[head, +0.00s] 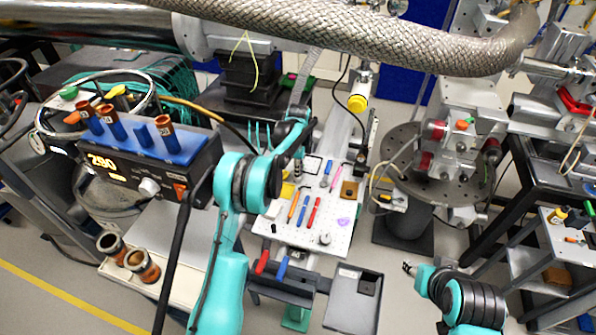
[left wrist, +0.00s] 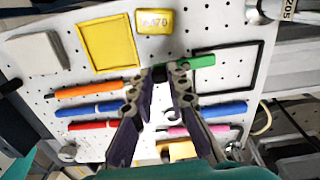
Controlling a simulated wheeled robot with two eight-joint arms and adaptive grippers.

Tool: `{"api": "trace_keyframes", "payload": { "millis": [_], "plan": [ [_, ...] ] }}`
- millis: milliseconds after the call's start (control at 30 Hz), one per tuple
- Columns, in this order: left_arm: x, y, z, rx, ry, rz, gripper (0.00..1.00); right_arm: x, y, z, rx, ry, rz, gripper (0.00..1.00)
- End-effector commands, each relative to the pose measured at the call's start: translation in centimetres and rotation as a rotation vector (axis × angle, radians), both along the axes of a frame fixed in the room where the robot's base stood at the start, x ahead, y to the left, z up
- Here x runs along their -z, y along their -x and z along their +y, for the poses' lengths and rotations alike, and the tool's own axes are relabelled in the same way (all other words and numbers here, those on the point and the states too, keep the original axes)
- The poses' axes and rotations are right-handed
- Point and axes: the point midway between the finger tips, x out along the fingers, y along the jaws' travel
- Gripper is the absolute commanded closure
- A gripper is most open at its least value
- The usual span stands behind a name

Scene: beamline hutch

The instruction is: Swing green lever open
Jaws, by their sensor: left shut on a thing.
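The green lever (left wrist: 201,61) is a short green bar on the white perforated board (left wrist: 215,18) in the left wrist view. It points right, beside a black outlined frame. My left gripper (left wrist: 161,76) is shut at the lever's left end, with a small dark piece between its fingertips. In the head view my left gripper (head: 298,160) reaches down over the far part of the board, and I cannot make out the green lever there. My right gripper (head: 409,268) is low at the right, away from the board; its jaws are too small to read.
Orange (left wrist: 90,89), blue (left wrist: 90,109) and red (left wrist: 92,126) handles lie left of the gripper; another blue handle (left wrist: 219,109) and a pink one (left wrist: 200,130) lie right. A yellow-framed panel (left wrist: 107,43) is close by. A braided pipe (head: 370,35) crosses above the board.

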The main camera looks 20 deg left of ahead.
Motion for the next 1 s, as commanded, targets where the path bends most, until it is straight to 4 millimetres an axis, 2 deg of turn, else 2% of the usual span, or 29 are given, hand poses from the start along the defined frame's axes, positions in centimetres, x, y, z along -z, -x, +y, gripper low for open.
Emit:
{"api": "trace_keyframes", "payload": {
  "millis": [267,1000],
  "plan": [
    [0.0,-0.1,-0.7,-0.190,0.000,0.000,1.00,0.1,0.0,0.0,0.000,0.000,0.000,0.60],
    [0.0,-1.3,-2.6,-0.892,0.000,0.000,1.00,0.2,0.0,0.0,0.000,0.000,0.000,0.60]
  ]
}}
